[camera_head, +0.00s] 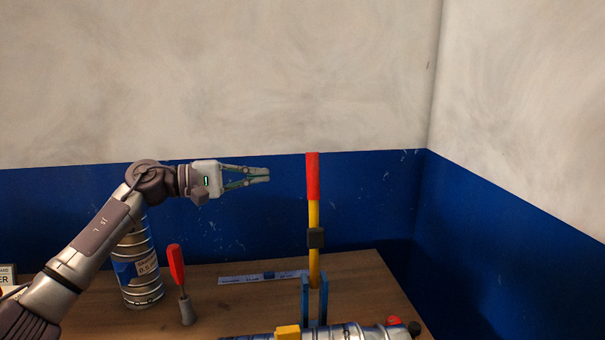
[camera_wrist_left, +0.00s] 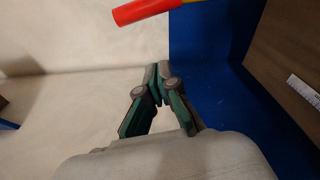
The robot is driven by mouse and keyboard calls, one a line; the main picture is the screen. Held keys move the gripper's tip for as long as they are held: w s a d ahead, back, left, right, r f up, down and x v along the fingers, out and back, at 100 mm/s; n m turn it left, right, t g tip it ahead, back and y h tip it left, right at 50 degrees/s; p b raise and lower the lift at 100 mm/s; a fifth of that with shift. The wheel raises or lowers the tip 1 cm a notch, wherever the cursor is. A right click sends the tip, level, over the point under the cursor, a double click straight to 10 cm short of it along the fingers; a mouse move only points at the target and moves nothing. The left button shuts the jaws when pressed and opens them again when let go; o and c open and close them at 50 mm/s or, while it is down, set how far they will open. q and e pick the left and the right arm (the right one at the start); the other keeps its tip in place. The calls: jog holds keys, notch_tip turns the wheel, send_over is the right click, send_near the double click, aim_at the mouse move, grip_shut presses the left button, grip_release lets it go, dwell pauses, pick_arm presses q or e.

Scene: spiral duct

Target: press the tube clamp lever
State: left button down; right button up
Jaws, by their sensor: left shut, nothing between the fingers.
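The tube clamp lever (camera_head: 314,215) stands upright, with a red grip on top, a yellow shaft and a black block partway down. Its foot sits between blue uprights (camera_head: 305,300) beside a silver tube (camera_head: 350,331) at the bottom edge of the head view. My left gripper (camera_head: 268,174) is shut and empty. It points right, to the left of the red grip and apart from it. In the left wrist view the red grip (camera_wrist_left: 140,11) shows at the top, beyond the closed fingertips (camera_wrist_left: 158,72). My right gripper is not in view.
A silver can (camera_head: 140,275) and a red-handled screwdriver (camera_head: 178,270) stand on the wooden table (camera_head: 220,310) left of the lever. A flat labelled strip (camera_head: 262,277) lies behind. A red knob (camera_head: 394,321) is at the tube's right end. Blue and white walls close the back and right.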

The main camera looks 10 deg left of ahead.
pick_arm(q)
jog(key=w+d+p, duration=0.1)
jog(key=d+p, duration=0.6)
jog(key=d, duration=0.2)
jog(key=shift+w+d+r+p, duration=0.15)
jog(key=shift+r+p, duration=0.1)
jog(key=shift+p, duration=0.15)
